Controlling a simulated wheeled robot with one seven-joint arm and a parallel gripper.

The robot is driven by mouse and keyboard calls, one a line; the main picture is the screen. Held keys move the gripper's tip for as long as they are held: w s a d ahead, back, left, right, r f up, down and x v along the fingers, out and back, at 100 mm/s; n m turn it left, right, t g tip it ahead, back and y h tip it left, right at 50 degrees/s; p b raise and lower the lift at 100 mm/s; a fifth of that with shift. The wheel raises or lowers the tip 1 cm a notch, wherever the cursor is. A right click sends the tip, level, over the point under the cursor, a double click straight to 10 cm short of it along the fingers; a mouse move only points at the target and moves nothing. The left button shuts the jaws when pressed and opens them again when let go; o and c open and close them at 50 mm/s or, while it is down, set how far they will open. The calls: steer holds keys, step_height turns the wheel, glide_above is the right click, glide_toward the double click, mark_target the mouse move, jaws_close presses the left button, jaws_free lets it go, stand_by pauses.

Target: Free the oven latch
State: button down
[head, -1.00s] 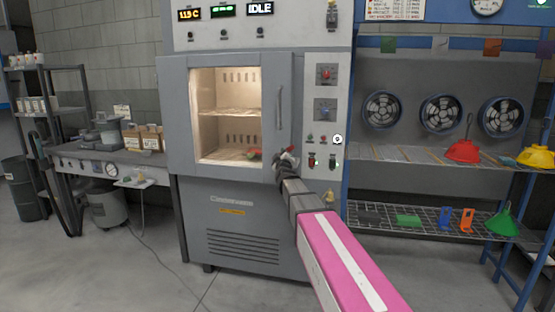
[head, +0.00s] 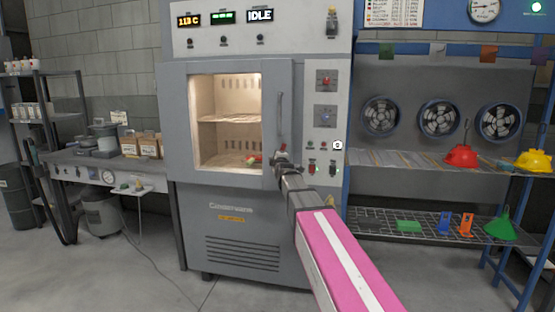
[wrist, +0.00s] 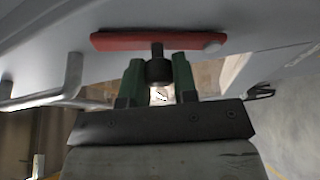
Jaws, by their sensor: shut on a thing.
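The grey oven (head: 231,220) has a door (head: 226,66) with a lit window and a vertical metal handle (head: 280,115). A red latch bar (wrist: 115,41) spans the top of the wrist view; in the head view a small red part shows just above my gripper (head: 281,162). A dark cylindrical knob (wrist: 158,70) hangs from the latch on a short stem. In the wrist view my gripper (wrist: 158,76) has its green fingers on both sides of the knob, shut on it. The door looks closed in the head view. Part of the latch is hidden behind my gripper in the head view.
Control panels (head: 326,120) stand right of the door. The oven handle (wrist: 65,92) runs left of my fingers in the wrist view. Shelves (head: 420,158) with red and yellow items are at right, a workbench (head: 70,160) at left. The floor in front is open.

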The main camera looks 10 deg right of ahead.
steer(key=shift+w+a+r+n+g, duration=0.15)
steer(key=shift+a+n+g, duration=0.2)
steer(key=shift+n, duration=0.4)
steer(key=shift+w+a+r+n+g, duration=0.1)
steer(key=shift+a+n+g, duration=0.25)
steer(key=shift+n, duration=0.4)
steer(key=c, duration=1.2)
jaws_free()
steer(key=shift+f, duration=0.1)
steer(key=shift+s, duration=0.15)
steer(key=s, duration=1)
steer(key=shift+s+d+r, duration=0.25)
steer(key=shift+d, duration=0.1)
